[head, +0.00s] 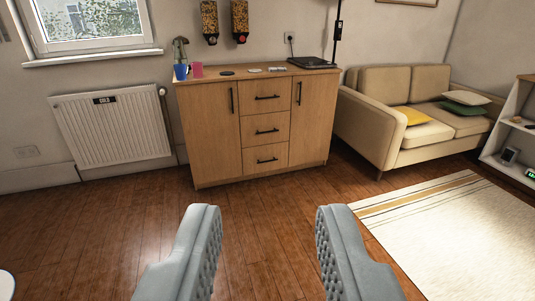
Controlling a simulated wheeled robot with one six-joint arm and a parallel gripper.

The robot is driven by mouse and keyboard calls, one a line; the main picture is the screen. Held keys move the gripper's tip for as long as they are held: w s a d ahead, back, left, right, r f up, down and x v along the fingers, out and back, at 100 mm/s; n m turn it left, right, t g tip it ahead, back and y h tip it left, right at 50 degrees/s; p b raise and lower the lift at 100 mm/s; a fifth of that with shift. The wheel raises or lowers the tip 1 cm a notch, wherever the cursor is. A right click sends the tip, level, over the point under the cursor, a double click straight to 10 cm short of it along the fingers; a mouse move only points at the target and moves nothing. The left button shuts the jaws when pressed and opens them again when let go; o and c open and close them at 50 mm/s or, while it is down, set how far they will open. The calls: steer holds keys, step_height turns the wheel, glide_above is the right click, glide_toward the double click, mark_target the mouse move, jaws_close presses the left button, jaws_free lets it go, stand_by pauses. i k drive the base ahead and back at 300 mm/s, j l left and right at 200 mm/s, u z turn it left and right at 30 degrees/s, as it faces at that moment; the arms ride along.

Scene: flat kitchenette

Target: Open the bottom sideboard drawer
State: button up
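The wooden sideboard (212,133) stands against the far wall, a little left of the picture's middle. It has a door on each side and three drawers stacked between them. The bottom drawer (268,164) is shut, with a dark bar handle (267,161) across its front. My gripper (268,212) is open and empty, its two grey fingers wide apart in the foreground. It is well short of the sideboard, with bare floor between them.
A radiator (112,128) hangs left of the sideboard. A beige sofa (400,135) stands close on its right. A cream rug (455,235) lies at right. A blue cup (180,71) and a pink cup (197,70) stand on top. The wooden floor (262,245) ahead is clear.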

mark_target(269, 157)
steer(key=i, duration=2.6)
